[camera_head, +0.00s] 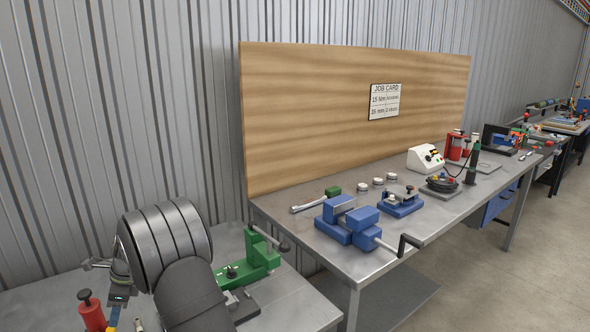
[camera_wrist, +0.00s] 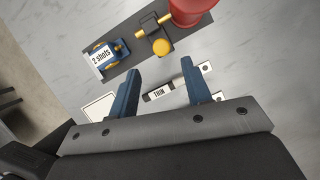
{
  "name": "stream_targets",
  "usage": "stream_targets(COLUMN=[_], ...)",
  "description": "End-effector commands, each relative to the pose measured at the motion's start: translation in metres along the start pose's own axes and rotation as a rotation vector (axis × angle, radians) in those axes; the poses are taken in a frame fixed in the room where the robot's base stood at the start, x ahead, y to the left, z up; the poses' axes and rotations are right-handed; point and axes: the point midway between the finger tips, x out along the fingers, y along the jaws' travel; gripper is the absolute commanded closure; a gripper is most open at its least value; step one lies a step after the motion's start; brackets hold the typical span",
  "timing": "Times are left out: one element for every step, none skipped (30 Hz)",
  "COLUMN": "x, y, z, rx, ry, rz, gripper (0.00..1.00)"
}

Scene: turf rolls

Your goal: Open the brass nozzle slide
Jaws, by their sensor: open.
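In the wrist view, a red cylinder (camera_wrist: 190,10) stands at the top edge, partly cut off. Small brass-yellow parts sit beside it, including a round knob (camera_wrist: 161,46) on a dark strip. I cannot tell for sure which brass part is the nozzle slide. A blue block labelled "2 shots" (camera_wrist: 104,58) is on the same strip to the left. My gripper (camera_wrist: 159,70) is open and empty, its blue fingers wide apart below the brass parts in the picture. In the head view a red cylinder with a dark knob (camera_head: 93,315) stands at the lower left, close to my arm.
A strip labelled "THIN" (camera_wrist: 160,94) lies between my fingers in the wrist view. A white card (camera_wrist: 98,107) lies to its left. In the head view, a green clamp-like fixture (camera_head: 258,258) stands right of my arm. A blue vise (camera_head: 345,222) is on the farther bench.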

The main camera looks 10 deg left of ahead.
Motion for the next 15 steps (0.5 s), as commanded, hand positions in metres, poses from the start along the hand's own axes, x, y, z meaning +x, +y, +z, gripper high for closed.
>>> stream_targets(x=[0.012,0.018,0.025,0.03,0.035,0.041,0.044,0.048,0.052,0.055,0.057,0.06,0.061,0.061,0.06], y=[0.001,0.001,0.001,0.001,0.0,0.001,0.001,0.0,0.0,0.0,0.0,0.0,0.0,-0.001,-0.002], z=[0.0,0.0,0.0,0.0,0.0,0.0,0.0,0.0,0.0,0.0,0.0,0.0,0.0,0.001,0.001], rx=[-0.001,-0.001,-0.001,-0.002,-0.001,-0.001,-0.001,-0.001,-0.001,-0.001,-0.001,-0.001,-0.001,-0.001,-0.001], ry=[0.001,0.001,0.001,0.001,0.001,0.001,0.001,0.001,0.0,0.0,0.0,0.0,0.0,-0.001,-0.001], rz=[0.002,0.003,0.003,0.002,0.002,0.002,0.002,0.001,0.0,0.0,0.001,0.001,0.001,-0.001,-0.001], gripper=[0.55,0.55,0.55,0.55,0.55,0.55,0.55,0.55,0.55,0.55,0.55,0.55,0.55,0.55,0.55])
